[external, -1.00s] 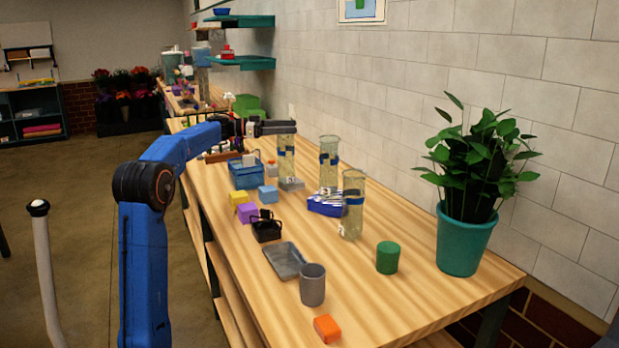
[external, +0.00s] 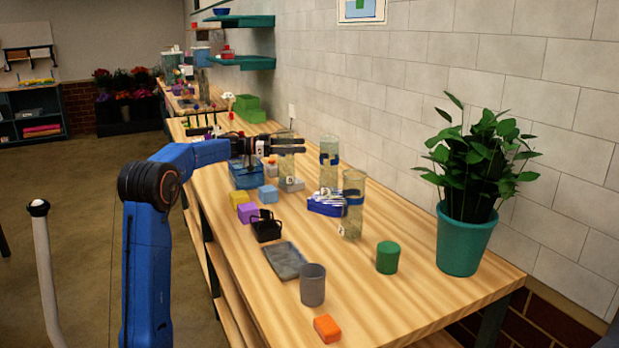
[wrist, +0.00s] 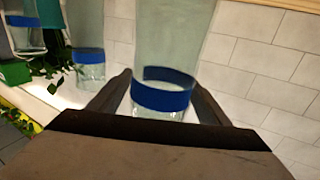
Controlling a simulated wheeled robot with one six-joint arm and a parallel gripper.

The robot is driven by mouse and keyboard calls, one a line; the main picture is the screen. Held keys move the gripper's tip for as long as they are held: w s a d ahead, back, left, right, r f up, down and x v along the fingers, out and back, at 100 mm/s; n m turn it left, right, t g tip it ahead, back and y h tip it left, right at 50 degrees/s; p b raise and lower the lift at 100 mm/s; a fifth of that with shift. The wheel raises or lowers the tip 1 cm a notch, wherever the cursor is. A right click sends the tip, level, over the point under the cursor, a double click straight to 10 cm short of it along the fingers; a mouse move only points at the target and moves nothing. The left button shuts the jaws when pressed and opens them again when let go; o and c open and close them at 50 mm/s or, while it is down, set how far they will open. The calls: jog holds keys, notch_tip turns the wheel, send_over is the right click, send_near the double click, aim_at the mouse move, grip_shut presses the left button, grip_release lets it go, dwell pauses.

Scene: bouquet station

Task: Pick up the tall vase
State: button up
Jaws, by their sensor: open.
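Several similar clear vases with blue bands stand on the workbench; I cannot tell by height which is the tall vase. The farthest vase (external: 287,168) is upright, with my gripper (external: 302,145) at its upper part. In the wrist view, a vase with a blue band (wrist: 163,93) stands between my two open fingers (wrist: 158,88), and I see no clear grip on it. A middle vase (external: 328,177) and a nearer vase (external: 351,221) stand to the right. Another banded vase (wrist: 89,72) shows left in the wrist view.
A blue tray (external: 322,208) sits between the vases. A blue basket (external: 243,178), small blocks, a black basket (external: 266,229), a grey tray (external: 285,261) and a grey cup (external: 312,286) line the bench's left side. A potted plant (external: 465,240) stands at right.

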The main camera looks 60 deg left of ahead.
grip_shut()
jog(key=shift+r, duration=0.1)
